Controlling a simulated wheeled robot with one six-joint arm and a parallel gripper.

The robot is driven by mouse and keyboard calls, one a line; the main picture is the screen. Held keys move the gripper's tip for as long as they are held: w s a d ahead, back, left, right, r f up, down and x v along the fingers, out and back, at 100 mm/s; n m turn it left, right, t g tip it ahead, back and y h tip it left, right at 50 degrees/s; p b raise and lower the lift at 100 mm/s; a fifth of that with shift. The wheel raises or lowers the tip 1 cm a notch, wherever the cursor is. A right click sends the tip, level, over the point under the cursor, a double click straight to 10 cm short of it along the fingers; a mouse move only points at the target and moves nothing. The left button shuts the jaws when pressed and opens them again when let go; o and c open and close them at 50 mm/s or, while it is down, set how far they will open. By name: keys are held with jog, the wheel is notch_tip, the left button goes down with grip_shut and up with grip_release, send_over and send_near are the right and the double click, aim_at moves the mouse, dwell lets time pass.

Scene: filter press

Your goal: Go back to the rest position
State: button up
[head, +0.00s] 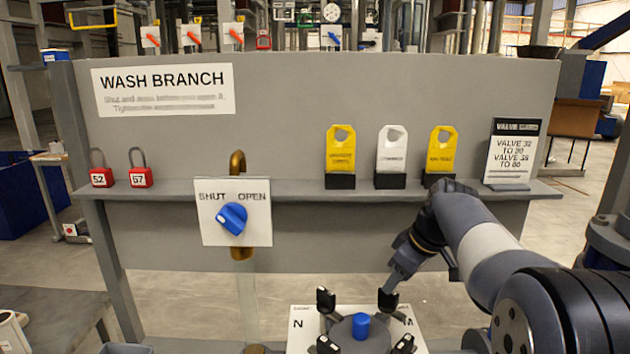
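My arm comes in from the lower right and bends down in front of the panel. My gripper (397,277) is at its end, seen small and side-on, pointing down and left. It is just above a round grey fixture with a blue centre knob (361,326) and several black-tipped arms. Its tips overlap the back right black tip (388,299) in the picture; I cannot tell whether they touch. I cannot tell whether the fingers are open or shut, and nothing held is visible.
A grey panel (280,120) with a shelf stands ahead. It bears red padlocks (140,168), yellow and white tags (391,150) and a valve card (513,150). A blue knob (232,218) sits on the SHUT/OPEN plate. A white plate (302,340) lies under the round fixture.

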jog(key=x, duration=0.5)
jog(key=shift+f, duration=0.15)
jog(key=shift+s+m+h, duration=0.1)
jog(key=shift+m+h, duration=0.2)
jog(key=shift+m, duration=0.4)
jog(key=m+t+h, duration=0.1)
jog(key=m, duration=0.2)
jog(key=shift+m+h, duration=0.6)
jog(key=shift+m, duration=0.95)
jog(key=shift+m+h, duration=0.6)
jog(key=shift+m, duration=0.95)
jog(key=shift+b, duration=0.3)
